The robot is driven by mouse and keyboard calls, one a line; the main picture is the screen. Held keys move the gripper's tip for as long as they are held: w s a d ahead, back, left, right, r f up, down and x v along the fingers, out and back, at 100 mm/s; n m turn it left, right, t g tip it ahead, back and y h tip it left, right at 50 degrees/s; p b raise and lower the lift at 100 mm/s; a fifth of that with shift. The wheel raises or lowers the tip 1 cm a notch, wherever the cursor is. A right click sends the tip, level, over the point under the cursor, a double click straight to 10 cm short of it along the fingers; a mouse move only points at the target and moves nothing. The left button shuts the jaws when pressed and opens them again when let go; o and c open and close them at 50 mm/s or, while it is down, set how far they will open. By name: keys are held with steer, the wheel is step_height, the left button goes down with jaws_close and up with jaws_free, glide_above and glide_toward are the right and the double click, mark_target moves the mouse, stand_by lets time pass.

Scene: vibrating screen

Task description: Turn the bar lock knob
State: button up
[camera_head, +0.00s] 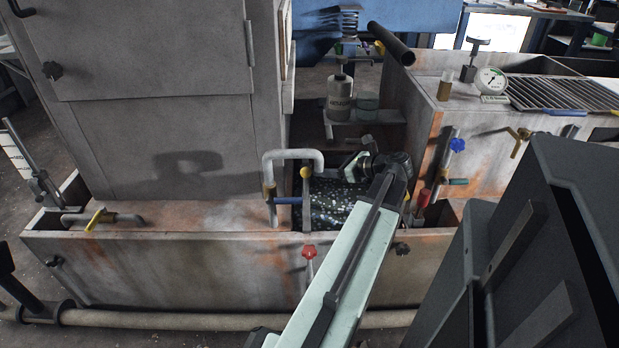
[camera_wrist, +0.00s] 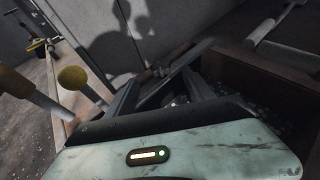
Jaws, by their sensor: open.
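I cannot tell for sure which knob is the bar lock knob. A round yellow knob (camera_head: 306,172) tops an upright bar beside a bent grey pipe (camera_head: 291,154); the yellow knob also shows in the wrist view (camera_wrist: 73,78), left of my gripper and apart from it. A red star knob (camera_head: 309,252) is on the front wall of the tank, and a black knob (camera_head: 402,249) is farther right. My gripper (camera_head: 352,167) is over the tank opening, right of the yellow knob. In the wrist view its fingers (camera_wrist: 172,88) are apart, with nothing seen between them.
The grey cabinet (camera_head: 150,60) stands at the left, with a black knob (camera_head: 53,70) on its door. A blue star knob (camera_head: 457,145) is on the rusty box at the right. A bottle (camera_head: 340,98) stands on a small shelf behind my gripper.

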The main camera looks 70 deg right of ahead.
mark_target(309, 166)
steer(key=b+x, duration=0.3)
steer(key=x, duration=0.4)
steer(key=shift+w+d, duration=0.15)
steer(key=shift+w, duration=0.2)
jaws_close()
